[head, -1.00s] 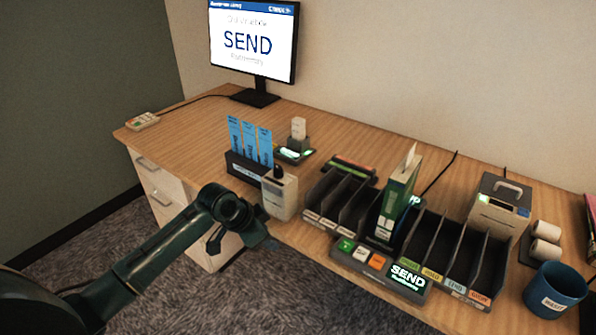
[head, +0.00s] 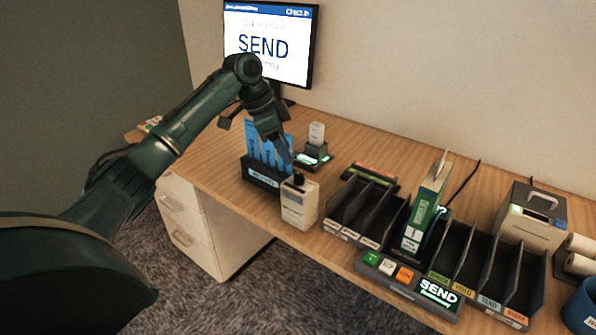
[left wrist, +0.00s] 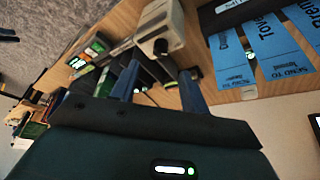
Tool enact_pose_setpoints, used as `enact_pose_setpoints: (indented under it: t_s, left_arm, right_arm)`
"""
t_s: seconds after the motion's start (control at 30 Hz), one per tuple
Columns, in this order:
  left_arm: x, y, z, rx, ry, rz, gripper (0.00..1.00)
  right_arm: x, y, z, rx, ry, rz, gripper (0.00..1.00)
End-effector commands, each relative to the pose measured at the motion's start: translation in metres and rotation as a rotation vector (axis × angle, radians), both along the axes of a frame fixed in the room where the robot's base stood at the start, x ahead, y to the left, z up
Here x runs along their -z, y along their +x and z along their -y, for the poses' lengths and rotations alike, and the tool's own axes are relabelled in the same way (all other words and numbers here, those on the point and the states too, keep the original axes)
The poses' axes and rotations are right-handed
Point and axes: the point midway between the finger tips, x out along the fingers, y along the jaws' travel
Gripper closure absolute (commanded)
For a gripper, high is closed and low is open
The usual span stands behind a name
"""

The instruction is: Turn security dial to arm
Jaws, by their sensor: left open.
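A white box with a black dial knob on top (head: 299,203) stands at the front edge of the desk; I take it to be the security dial. It also shows in the left wrist view (left wrist: 165,22), with its dark knob (left wrist: 161,46) facing the camera. The gripper is open and empty. Any marking for arm is too small to read. My right gripper is out of view.
Blue slips stand in a dark holder (head: 262,176) close left of the box. A small device (head: 313,152) sits behind. A dark sorter tray (head: 344,239) and a button panel (head: 410,282) lie to the right. A monitor (head: 270,35) stands at the back.

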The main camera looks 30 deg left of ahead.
Motion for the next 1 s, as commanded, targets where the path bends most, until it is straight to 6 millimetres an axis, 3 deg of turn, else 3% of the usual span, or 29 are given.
enact_pose_setpoints:
  t_s: [0.2, 0.4, 0.8, 1.0]
  left_arm:
    - [0.043, 0.011, 0.014, -0.001, -0.001, -0.003, 0.54]
    - [0.065, 0.017, 0.02, -0.001, 0.0, 0.0, 0.54]
    - [0.072, 0.019, 0.022, -0.001, 0.0, 0.001, 0.54]
    - [0.071, 0.019, 0.022, -0.001, 0.0, 0.001, 0.71]
  right_arm:
    - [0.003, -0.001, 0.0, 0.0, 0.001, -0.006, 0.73]
    - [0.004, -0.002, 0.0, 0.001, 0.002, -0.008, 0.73]
    - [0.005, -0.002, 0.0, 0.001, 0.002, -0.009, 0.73]
    - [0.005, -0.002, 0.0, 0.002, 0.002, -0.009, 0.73]
